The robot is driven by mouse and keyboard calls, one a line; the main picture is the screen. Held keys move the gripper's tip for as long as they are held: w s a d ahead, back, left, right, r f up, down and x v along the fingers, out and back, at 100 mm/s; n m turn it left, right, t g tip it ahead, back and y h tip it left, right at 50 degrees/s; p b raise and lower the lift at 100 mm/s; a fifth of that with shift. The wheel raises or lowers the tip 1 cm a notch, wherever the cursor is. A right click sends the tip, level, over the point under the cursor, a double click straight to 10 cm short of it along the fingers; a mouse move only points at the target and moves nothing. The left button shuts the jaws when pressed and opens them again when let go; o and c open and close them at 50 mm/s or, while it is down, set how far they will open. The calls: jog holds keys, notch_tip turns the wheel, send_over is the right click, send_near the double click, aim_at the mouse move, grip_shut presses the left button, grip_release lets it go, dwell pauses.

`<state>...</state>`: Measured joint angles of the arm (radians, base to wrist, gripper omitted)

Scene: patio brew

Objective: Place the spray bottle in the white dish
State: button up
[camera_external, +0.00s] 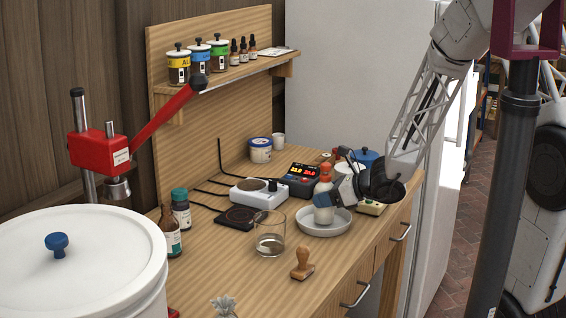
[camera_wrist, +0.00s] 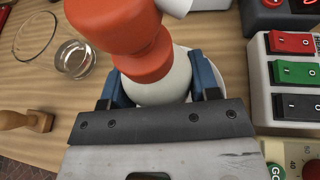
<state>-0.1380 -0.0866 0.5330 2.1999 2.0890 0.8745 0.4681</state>
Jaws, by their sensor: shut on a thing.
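The spray bottle (camera_external: 324,213) has a white body and an orange top, and stands roughly upright. My gripper (camera_external: 337,197) is shut on it from the right side. In the wrist view the orange top (camera_wrist: 140,45) is close to the camera, and the blue fingers of my gripper (camera_wrist: 163,88) press both sides of the white body. The white dish (camera_external: 323,232) is a shallow round dish on the bench. The bottle's lower end is inside the dish's outline; I cannot tell whether it touches the bottom. In the wrist view the bottle and fingers hide most of the dish.
A glass beaker (camera_external: 269,240) stands left of the dish, and a wooden stamp (camera_external: 302,264) in front. A white hotplate (camera_external: 258,195) and a black device with a red display (camera_external: 300,178) are behind. A switch box (camera_wrist: 292,75) is close on the right in the wrist view.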

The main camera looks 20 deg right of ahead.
jog(key=shift+f, duration=0.35)
jog(key=shift+f, duration=0.15)
jog(key=o, duration=1.1)
jog(key=shift+c, duration=0.2)
jog(key=v, duration=1.2)
jog(key=shift+s, duration=0.1)
